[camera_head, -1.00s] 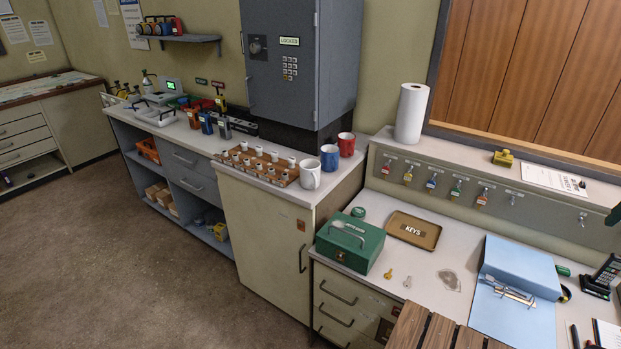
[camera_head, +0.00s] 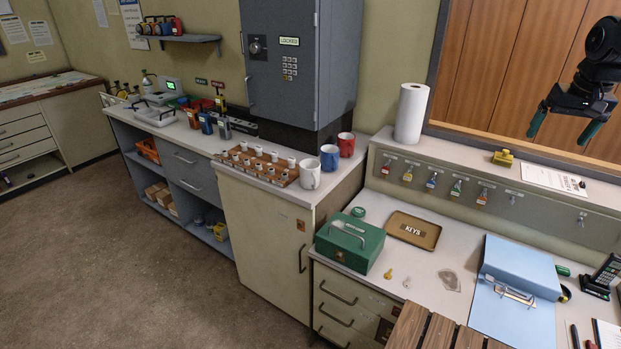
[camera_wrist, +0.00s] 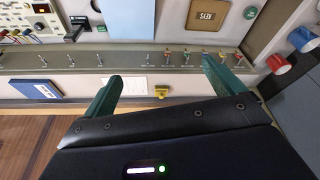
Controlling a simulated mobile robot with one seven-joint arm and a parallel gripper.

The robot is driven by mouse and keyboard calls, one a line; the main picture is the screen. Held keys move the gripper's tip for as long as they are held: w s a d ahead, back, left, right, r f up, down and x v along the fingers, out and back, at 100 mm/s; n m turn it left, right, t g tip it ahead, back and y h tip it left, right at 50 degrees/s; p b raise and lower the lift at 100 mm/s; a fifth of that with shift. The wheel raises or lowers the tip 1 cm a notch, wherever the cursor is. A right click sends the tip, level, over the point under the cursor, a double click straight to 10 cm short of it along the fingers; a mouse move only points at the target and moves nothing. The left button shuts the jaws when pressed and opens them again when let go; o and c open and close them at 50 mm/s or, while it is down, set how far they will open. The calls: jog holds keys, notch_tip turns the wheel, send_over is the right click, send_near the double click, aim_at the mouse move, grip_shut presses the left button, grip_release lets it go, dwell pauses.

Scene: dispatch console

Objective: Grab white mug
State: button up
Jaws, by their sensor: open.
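The white mug (camera_head: 309,173) stands upright at the front right corner of the cream cabinet top, in front of a blue mug (camera_head: 329,157) and a red mug (camera_head: 346,144). My gripper (camera_head: 563,127) is raised at the upper right of the head view, in front of the wood-panelled window, far to the right of the mugs. Its green-tipped fingers are apart with nothing between them, as the wrist view (camera_wrist: 160,85) also shows. In the wrist view the red mug (camera_wrist: 278,64) and blue mug (camera_wrist: 303,39) are at the right edge; I cannot make out the white mug there.
A wooden rack of several white-topped pieces (camera_head: 258,166) sits just left of the white mug. A paper roll (camera_head: 411,114) stands on the ledge between mugs and gripper. The grey locked cabinet (camera_head: 290,60) rises behind the mugs. A green cash box (camera_head: 349,243) is below them.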

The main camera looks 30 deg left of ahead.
jog(key=w+a+f+n+g, duration=0.1)
jog(key=w+a+f, duration=0.15)
jog(key=a, duration=0.85)
jog(key=w+a+f+n, duration=0.1)
jog(key=w+a, duration=0.2)
jog(key=a, duration=0.8)
jog(key=w+a+f+n+g, duration=0.1)
jog(key=w+a+f+n, duration=0.1)
jog(key=a, duration=0.9)
jog(key=n+g+h, duration=0.1)
jog(key=n, duration=0.2)
send_near(311, 178)
notch_tip(311, 178, down, 2)
jog(key=w+a, duration=0.1)
jog(key=w, duration=0.1)
notch_tip(311, 178, down, 5)
jog(key=shift+w+a+r, duration=0.1)
jog(key=shift+w, duration=0.05)
jog(key=shift+w+a+f, duration=0.1)
jog(key=shift+a+f, duration=0.1)
jog(key=shift+f, duration=1.1)
jog(key=shift+a+f, duration=0.15)
jog(key=shift+f, duration=1.1)
jog(key=shift+c, duration=0.4)
jog(key=c, duration=1.1)
